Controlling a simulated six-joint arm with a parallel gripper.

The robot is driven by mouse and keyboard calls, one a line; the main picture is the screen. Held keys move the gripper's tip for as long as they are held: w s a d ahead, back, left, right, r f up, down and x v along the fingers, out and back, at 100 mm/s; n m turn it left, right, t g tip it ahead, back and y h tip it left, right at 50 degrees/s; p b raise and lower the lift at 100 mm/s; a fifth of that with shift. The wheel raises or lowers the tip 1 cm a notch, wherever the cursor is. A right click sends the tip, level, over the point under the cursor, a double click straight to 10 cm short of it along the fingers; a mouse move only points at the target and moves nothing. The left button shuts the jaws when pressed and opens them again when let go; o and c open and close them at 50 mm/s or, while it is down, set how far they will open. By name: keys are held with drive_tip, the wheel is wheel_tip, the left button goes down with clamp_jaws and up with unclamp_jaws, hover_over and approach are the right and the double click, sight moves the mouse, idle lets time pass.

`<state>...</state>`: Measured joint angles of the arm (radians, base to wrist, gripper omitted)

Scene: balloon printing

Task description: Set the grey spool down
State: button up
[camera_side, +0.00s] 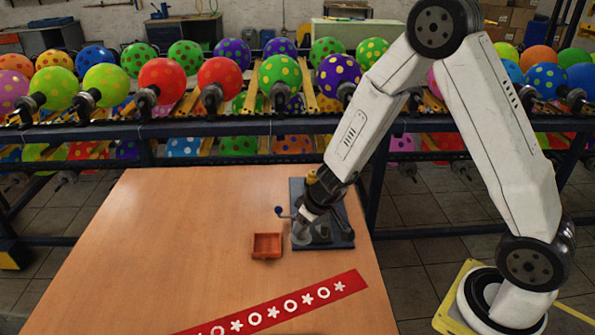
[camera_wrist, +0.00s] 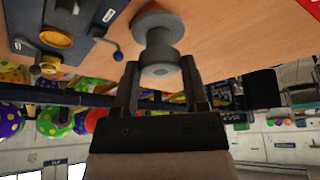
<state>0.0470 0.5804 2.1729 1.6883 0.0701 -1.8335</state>
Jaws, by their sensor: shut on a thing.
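The grey spool (camera_wrist: 158,30) has a wide flange at each end and a narrower waist. It sits between the two fingers of my gripper (camera_wrist: 158,74) in the wrist view, with its far flange towards the wooden table (camera_wrist: 215,35).
The dark grey plate (camera_side: 338,237) carries a blue-knobbed lever (camera_side: 281,211) and a yellow part (camera_side: 312,177). An orange tray (camera_side: 267,235) is close left of the spool. A red strip (camera_side: 262,318) lies in front. The table's left side is clear. Balloon racks (camera_side: 225,128) stand behind.

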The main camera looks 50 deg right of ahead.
drive_tip(key=shift+f, duration=0.25)
drive_tip(key=shift+w, duration=0.15)
drive_tip(key=shift+w+f, duration=1.95)
drive_tip(key=shift+w, duration=2.35)
hover_over(269, 247)
drive_tip(key=shift+s+f, duration=0.15)
drive_tip(key=shift+f, duration=1.2)
drive_tip(key=shift+s+f, duration=0.15)
drive_tip(key=shift+f, duration=1.2)
drive_tip(key=shift+w+f, duration=0.3)
drive_tip(key=shift+f, duration=1.5)
drive_tip(key=shift+f, duration=0.15)
